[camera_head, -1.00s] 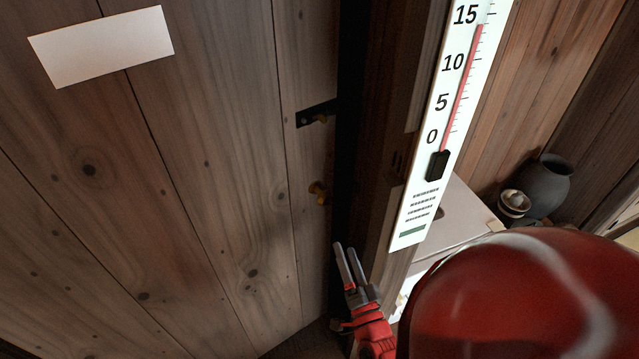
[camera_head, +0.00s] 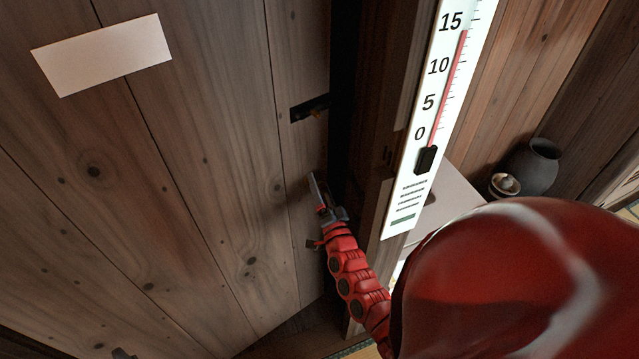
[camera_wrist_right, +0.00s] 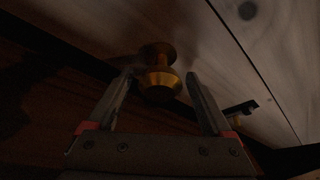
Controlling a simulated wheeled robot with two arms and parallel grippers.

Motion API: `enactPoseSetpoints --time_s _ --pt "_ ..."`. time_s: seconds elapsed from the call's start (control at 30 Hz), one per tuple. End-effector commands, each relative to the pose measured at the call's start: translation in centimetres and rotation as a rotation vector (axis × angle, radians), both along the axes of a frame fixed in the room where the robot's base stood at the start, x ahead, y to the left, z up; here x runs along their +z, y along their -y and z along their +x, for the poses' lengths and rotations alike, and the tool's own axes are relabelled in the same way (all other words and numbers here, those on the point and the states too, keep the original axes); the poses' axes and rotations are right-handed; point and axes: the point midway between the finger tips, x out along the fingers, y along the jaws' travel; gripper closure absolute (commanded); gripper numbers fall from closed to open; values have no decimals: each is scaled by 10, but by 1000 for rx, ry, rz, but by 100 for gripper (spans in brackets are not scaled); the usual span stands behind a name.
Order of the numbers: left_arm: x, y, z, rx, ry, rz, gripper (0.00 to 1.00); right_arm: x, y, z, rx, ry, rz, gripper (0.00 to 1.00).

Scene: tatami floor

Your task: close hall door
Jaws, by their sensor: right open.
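The hall door (camera_head: 185,190) is a wall of brown wooden planks filling the left of the head view. A dark strip runs between its right edge and the post; I cannot tell how wide the gap is. My right gripper (camera_head: 318,186) is open at the door's right edge. In the right wrist view, a brass knob (camera_wrist_right: 159,78) on the door sits between the tips of the two open fingers, not clamped. In the head view the gripper hides this knob. A black latch plate (camera_head: 310,108) is above the gripper. My left gripper is not in view.
A white thermometer board (camera_head: 432,130) hangs on the post right of the door. A dark pot (camera_head: 537,165) and small bowls (camera_head: 504,185) stand behind at the right. A blank pale sign (camera_head: 102,54) is on the door. A small dark shape at the bottom left edge is unclear.

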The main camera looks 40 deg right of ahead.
Motion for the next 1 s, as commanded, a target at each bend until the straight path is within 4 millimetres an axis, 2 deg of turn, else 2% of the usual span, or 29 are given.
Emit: enactPoseSetpoints --time_s 0.3,0.37,0.77,0.8,1.0 --pt "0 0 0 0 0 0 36 0 1 3 -1 -1 0 15" --pt "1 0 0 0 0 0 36 0 1 3 -1 -1 0 24" --pt "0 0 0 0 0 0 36 0 1 3 -1 -1 0 96" --pt "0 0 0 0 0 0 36 0 1 3 -1 -1 0 100" --pt "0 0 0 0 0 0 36 0 1 3 0 -2 1 100"
